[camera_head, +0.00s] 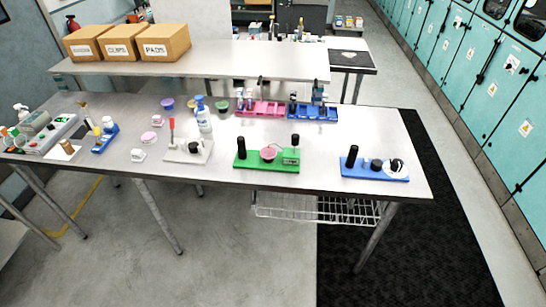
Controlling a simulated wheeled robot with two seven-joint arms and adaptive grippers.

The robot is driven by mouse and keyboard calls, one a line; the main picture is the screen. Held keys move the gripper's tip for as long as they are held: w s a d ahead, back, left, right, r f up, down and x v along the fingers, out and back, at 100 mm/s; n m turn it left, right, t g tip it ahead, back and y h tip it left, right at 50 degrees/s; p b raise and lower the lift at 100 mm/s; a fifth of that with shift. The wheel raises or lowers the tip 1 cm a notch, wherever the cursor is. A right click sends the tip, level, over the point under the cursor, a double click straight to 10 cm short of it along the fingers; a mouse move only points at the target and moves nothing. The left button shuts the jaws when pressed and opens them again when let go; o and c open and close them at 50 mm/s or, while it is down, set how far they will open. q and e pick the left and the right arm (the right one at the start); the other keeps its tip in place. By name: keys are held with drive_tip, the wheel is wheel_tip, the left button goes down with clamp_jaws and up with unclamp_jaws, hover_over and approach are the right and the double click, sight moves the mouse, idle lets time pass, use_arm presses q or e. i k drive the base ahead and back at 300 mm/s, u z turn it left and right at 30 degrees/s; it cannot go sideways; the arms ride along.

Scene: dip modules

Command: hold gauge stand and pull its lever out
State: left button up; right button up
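Three small stands stand in a row along the front of the steel table. The white stand (188,152) has an upright red-tipped lever and a dark knob. The blue stand (375,168) at the right carries a black post, a short dark cylinder and a round white-and-black part that looks like a dial. Which one is the gauge stand is too small to tell for certain. Neither of my grippers shows in the head view.
Labelled boxes (166,43) stand on a table behind. Bare tabletop lies between the green and blue stands.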

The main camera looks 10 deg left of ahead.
sight(295, 138)
drive_tip(key=z, duration=0.2)
drive_tip(key=k, duration=0.35)
drive_tip(key=u, duration=0.85)
drive_tip(key=i, duration=0.75)
